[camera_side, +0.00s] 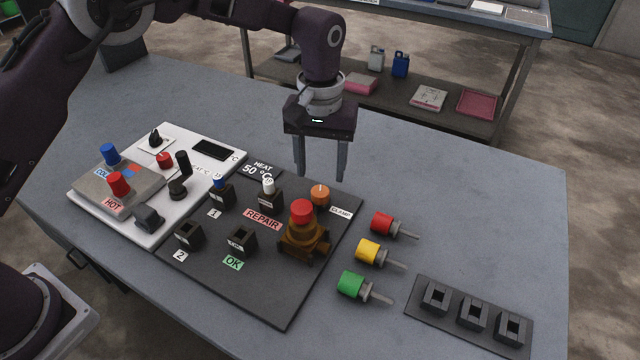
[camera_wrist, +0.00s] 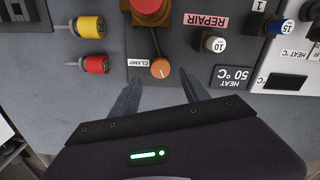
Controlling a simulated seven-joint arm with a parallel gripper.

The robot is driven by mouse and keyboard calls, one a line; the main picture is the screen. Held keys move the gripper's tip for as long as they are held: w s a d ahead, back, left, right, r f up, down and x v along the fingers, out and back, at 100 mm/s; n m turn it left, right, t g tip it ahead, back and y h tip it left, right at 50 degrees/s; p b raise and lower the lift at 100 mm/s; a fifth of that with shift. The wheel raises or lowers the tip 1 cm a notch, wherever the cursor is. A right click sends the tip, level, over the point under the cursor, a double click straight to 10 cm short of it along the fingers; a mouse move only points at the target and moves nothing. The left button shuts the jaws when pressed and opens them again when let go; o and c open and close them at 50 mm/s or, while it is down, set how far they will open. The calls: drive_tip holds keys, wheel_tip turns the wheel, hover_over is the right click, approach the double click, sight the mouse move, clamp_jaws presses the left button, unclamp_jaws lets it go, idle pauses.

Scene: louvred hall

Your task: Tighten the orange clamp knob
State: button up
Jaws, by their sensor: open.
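The orange clamp knob (camera_side: 320,194) sits at the back right of the dark panel, beside the CLAMP label (camera_side: 341,211). A short white mark shows on its top. It also shows in the wrist view (camera_wrist: 160,68), beyond my fingertips and roughly between their lines. My gripper (camera_side: 322,174) is open and empty, pointing down above the back edge of the panel, behind the knob. In the wrist view my two fingers (camera_wrist: 160,80) are spread apart. No contact with the knob shows.
A brass valve with a red cap (camera_side: 302,212) stands just in front of the knob. A white-capped block (camera_side: 269,190) stands to its left. Red (camera_side: 381,223), yellow (camera_side: 367,251) and green (camera_side: 350,284) handled pieces lie to the right. A socket strip (camera_side: 418,308) lies at front right. The table behind the panel is clear.

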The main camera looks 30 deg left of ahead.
sight(320, 191)
wheel_tip(320, 191, down, 5)
drive_tip(key=shift+f, duration=0.15)
drive_tip(key=shift+c, duration=0.2)
clamp_jaws()
drive_tip(key=m, duration=0.5)
drive_tip(key=shift+o, duration=0.2)
unclamp_jaws()
